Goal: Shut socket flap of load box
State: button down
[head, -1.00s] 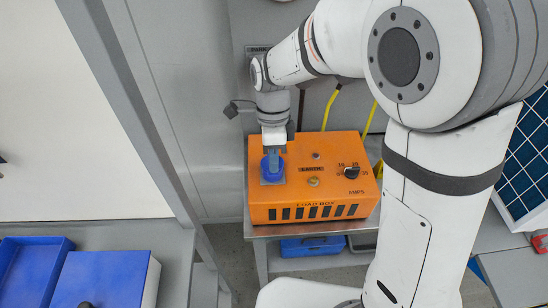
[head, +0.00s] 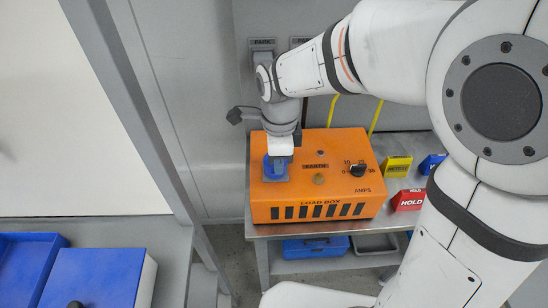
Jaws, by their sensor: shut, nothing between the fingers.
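The orange load box (head: 345,192) stands on a metal bench in the head view. Its blue socket (head: 275,171) sits on a grey plate at the left of the top face. My gripper (head: 277,160) points down at the socket from above and is shut with nothing between its fingers. The fingertips are over or against the blue part; I cannot tell whether they touch it. The socket flap is largely hidden by the gripper, and I cannot tell its angle.
A black knob (head: 358,170) and a brass stud (head: 319,179) stand on the box top. Right of the box are a yellow block (head: 397,167), a red HOLD block (head: 409,200) and a blue block (head: 432,162). A grey wall panel rises behind. A blue bin (head: 315,247) is below.

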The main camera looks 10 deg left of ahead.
jog(key=shift+s+a+f, duration=0.2)
jog(key=shift+s+f, duration=0.1)
jog(key=shift+s, duration=0.1)
jog(key=shift+w, duration=0.1)
jog(key=shift+r, duration=0.1)
